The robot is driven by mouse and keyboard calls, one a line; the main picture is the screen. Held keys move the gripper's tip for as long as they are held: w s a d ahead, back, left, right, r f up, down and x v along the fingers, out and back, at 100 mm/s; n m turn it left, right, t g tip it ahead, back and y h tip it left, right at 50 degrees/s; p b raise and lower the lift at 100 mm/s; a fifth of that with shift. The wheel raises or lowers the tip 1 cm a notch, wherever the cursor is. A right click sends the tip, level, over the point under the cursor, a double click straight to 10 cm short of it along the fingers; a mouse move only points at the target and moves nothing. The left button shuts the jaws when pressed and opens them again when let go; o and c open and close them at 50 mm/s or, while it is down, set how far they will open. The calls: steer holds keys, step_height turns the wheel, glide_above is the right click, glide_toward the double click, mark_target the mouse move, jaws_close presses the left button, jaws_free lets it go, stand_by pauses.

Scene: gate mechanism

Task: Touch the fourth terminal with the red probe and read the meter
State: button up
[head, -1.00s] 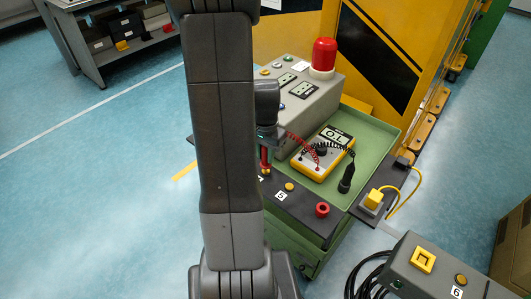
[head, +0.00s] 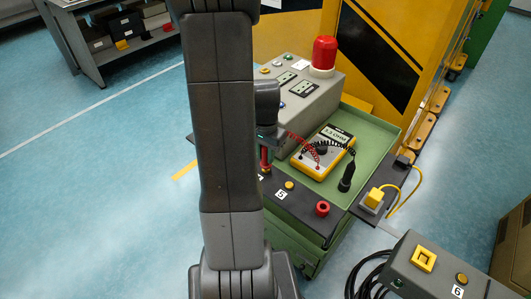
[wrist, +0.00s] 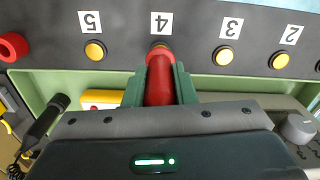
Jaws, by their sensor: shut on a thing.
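My gripper (wrist: 159,76) is shut on the red probe (wrist: 160,88), its green fingers on both sides of it. The probe's far end meets the fourth terminal (wrist: 160,45), below the label 4 (wrist: 161,22); the probe covers most of that terminal. In the head view the red probe (head: 265,157) stands upright beside my arm, which hides part of the panel. The yellow meter (head: 309,169) lies in the green tray, and its display (head: 336,135) shows a number with OHM, seemingly 3.3, though the digits are small.
Terminals 5 (wrist: 95,51), 3 (wrist: 223,55) and 2 (wrist: 279,60) flank the fourth on the dark panel. A black probe (head: 346,177) leans at the green tray (head: 377,125). A red knob (head: 322,208) sits at the panel's end; a grey box (head: 320,105) with a red lamp stands behind.

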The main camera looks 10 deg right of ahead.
steer(key=shift+r, duration=0.15)
steer(key=shift+r+p, duration=1.9)
steer(key=shift+r, duration=0.5)
